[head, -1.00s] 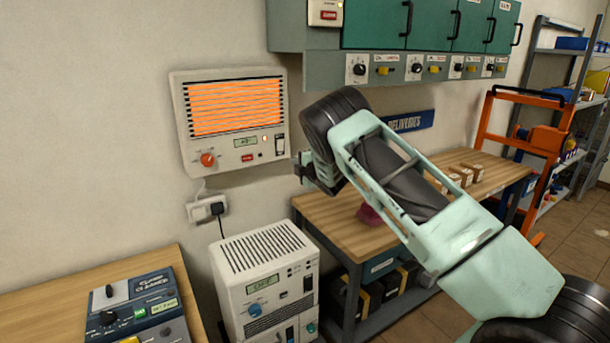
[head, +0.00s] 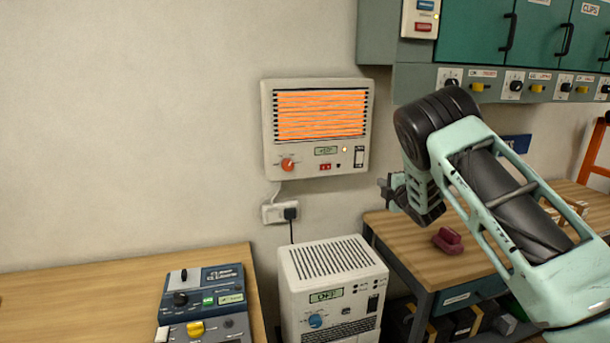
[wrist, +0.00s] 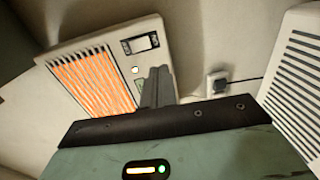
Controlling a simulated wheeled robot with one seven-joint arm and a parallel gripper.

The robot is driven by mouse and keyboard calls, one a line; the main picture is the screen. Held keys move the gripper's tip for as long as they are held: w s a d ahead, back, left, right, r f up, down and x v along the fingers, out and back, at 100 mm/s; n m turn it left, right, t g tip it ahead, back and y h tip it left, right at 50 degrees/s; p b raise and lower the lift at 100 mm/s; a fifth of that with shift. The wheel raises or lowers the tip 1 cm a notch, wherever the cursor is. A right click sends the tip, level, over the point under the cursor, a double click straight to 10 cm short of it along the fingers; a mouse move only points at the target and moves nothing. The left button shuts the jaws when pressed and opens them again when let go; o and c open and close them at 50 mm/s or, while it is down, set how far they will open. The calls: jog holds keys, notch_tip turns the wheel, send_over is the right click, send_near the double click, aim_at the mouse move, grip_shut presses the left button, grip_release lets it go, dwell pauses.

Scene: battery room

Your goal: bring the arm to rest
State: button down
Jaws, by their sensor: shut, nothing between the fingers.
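My gripper (head: 387,190) is at the end of my pale green arm, on the right side of the head view. Its fingers point left, toward the wall, and it holds nothing. In the wrist view the fingers (wrist: 157,85) are together. Behind them is the wall heater (wrist: 95,80) with its glowing orange grille. The arm is raised and bent, in front of the wooden workbench (head: 390,228). No contact between the gripper and the heater shows.
The wall heater (head: 318,128) hangs above a plugged socket (head: 281,212). A white floor unit (head: 333,288) reads OFF. A blue control box (head: 203,290) stands on the left table (head: 80,300). A maroon object (head: 448,240) lies on the workbench. Green cabinets (head: 480,40) hang at upper right.

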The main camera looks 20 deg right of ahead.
jog(key=s+a+m+g+y+b, duration=0.1)
jog(key=s+a+m+g, duration=0.35)
jog(key=s+a, duration=0.7)
jog(key=s+a+m+g+y+b, duration=0.1)
jog(key=s+a+m+g, duration=0.55)
jog(key=a, duration=0.85)
jog(key=s+a+n+g, duration=0.1)
jog(key=s+a, duration=0.3)
jog(key=s, duration=0.5)
jog(key=s+a+g, duration=0.1)
jog(key=s+a, duration=0.3)
jog(key=s, duration=0.5)
jog(key=s+g+h, duration=0.1)
jog(key=s+g, duration=0.3)
jog(key=s, duration=1.4)
jog(key=shift+s+d+r+b, duration=0.3)
jog(key=shift+s+d+r, duration=0.05)
jog(key=shift+d, duration=0.1)
